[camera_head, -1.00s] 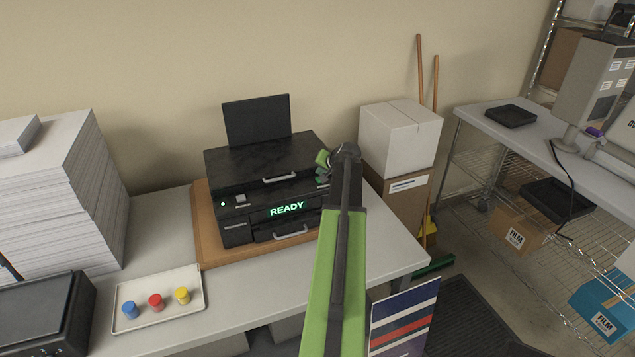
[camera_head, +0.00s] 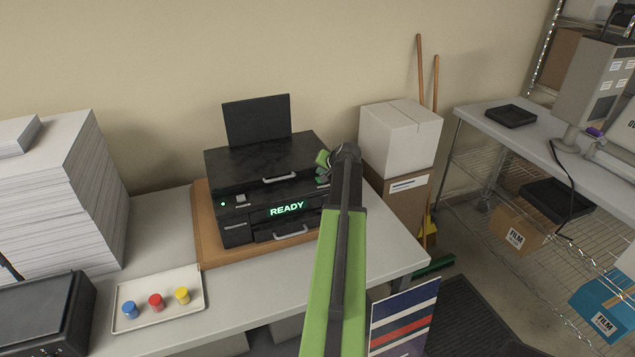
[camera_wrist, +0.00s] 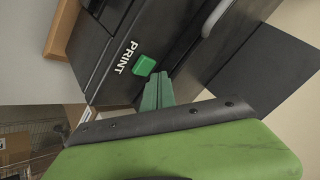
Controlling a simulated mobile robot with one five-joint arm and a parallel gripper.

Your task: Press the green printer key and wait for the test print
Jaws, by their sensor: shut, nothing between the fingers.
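The black printer (camera_head: 240,175) stands on a brown board (camera_head: 205,250) on the grey table, and its display (camera_head: 287,208) reads READY in green. In the wrist view the green key (camera_wrist: 144,65) sits on the printer's dark front (camera_wrist: 110,60), beside the white word PRINT. My gripper (camera_wrist: 158,82) is shut and empty, its green fingertips just below the key in that view. Whether they touch it I cannot tell. In the head view my gripper (camera_head: 323,160) is at the printer's right front side, and my arm hides the key there. No printed sheet shows in the printer.
A tray (camera_head: 150,322) with blue, red and yellow pots lies front left of the printer. Tall paper stacks (camera_head: 60,190) stand at the left. A white box (camera_head: 400,135) on a brown carton is close to the right of my arm.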

